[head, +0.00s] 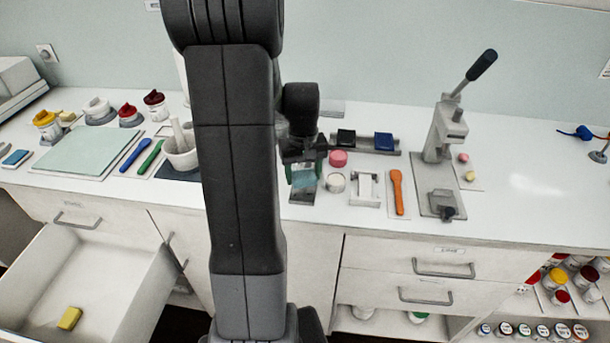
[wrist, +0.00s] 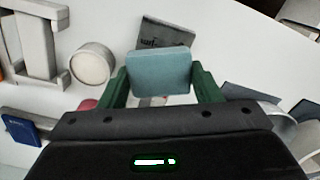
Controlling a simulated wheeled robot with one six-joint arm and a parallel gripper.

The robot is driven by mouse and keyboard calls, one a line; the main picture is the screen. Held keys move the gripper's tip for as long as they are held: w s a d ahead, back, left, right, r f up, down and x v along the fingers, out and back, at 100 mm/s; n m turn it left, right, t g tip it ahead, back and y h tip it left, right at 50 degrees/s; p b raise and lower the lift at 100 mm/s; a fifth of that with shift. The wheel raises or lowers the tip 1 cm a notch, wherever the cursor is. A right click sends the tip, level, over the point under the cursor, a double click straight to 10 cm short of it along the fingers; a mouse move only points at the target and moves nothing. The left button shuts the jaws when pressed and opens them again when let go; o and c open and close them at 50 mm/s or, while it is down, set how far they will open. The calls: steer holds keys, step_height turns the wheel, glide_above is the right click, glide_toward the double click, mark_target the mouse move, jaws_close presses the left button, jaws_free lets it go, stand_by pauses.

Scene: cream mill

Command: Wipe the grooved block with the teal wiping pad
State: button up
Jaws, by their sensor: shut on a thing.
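My gripper (head: 304,172) is shut on the teal wiping pad (wrist: 158,72), which sits between its two green fingers in the wrist view. In the head view the pad (head: 304,180) hangs below the fingers, over or on a small grey plate (head: 303,197). I cannot tell whether they touch. The plate, with dark lettering, shows just beyond the pad in the wrist view (wrist: 165,33). A pale block with a wide channel, seemingly the grooved block (head: 365,188), stands right of the gripper. It is at the upper left in the wrist view (wrist: 38,45).
A round white-topped tin (head: 335,183) stands between the gripper and the channelled block, with a pink round piece (head: 338,158) behind. A mortar (head: 180,155) is left. An open drawer (head: 80,285) is below.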

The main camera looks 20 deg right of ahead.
steer(key=shift+r+p, duration=1.65)
steer(key=shift+r, duration=0.9)
